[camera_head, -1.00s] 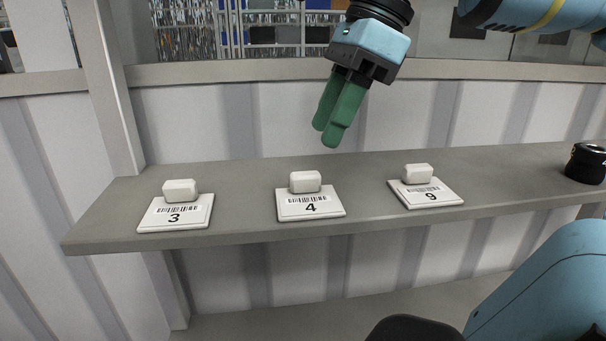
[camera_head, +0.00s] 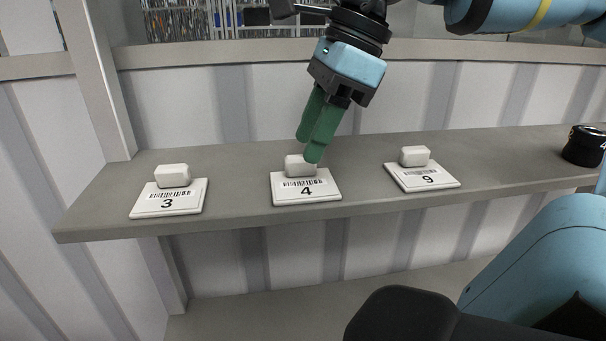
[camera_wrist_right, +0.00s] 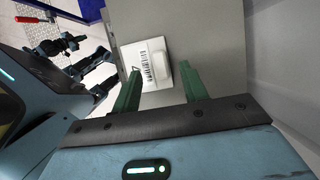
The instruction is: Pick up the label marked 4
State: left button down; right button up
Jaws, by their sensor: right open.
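The label marked 4 (camera_head: 305,192) is a white plate with a barcode and a raised white block at its back. It lies flat in the middle of the grey shelf. My right gripper (camera_head: 311,152) has green fingers and is just above the block, partly covering it. In the right wrist view a label (camera_wrist_right: 149,66) with a barcode and white block lies beyond the spread fingertips of my right gripper (camera_wrist_right: 160,80), with nothing between them. My left gripper is not in view.
The label marked 3 (camera_head: 168,198) lies to the left and the label marked 9 (camera_head: 422,177) to the right on the shelf (camera_head: 240,217). A black round object (camera_head: 584,146) stands at the shelf's right end. A white corrugated wall (camera_head: 220,105) runs behind the shelf.

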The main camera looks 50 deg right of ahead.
aim_at(303, 176)
jog(key=shift+x, duration=1.55)
grip_shut()
